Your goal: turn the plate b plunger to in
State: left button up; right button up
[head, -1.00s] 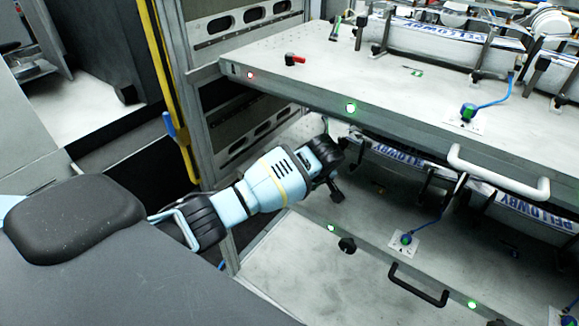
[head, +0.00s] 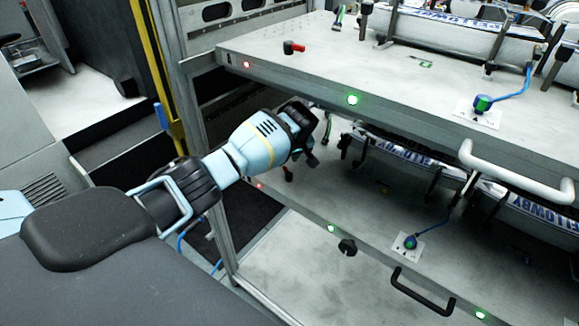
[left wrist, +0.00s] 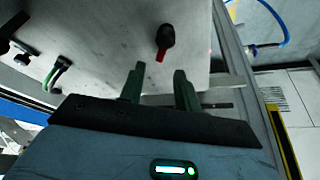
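A plunger with a black base and red handle (head: 292,47) stands on the upper plate (head: 400,80), near its left end. On the lower plate (head: 330,200), a red-tipped part (head: 287,173) shows just below my left gripper, mostly hidden by it. In the left wrist view a black knob with a red handle (left wrist: 164,42) stands on a pale plate beyond the fingertips, apart from them. My left gripper (head: 310,150) is at the left end of the gap between the plates. Its two green fingers (left wrist: 157,82) are open and empty. I cannot read which plate is b.
The upper plate overhangs the lower one. A white handle (head: 515,180) and a black handle (head: 420,290) stick out in front. A black knob (head: 347,246) sits on the lower plate's front edge. A frame post (head: 200,140) stands left of the plates. Clamps stand further right.

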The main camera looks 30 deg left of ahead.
aim_at(286, 168)
pick_arm(q)
jog(key=b+x, duration=0.1)
jog(key=x, duration=0.3)
jog(key=shift+s+d+f, duration=0.1)
jog(key=shift+d+f, duration=0.05)
jog(key=shift+f, duration=0.05)
grip_shut()
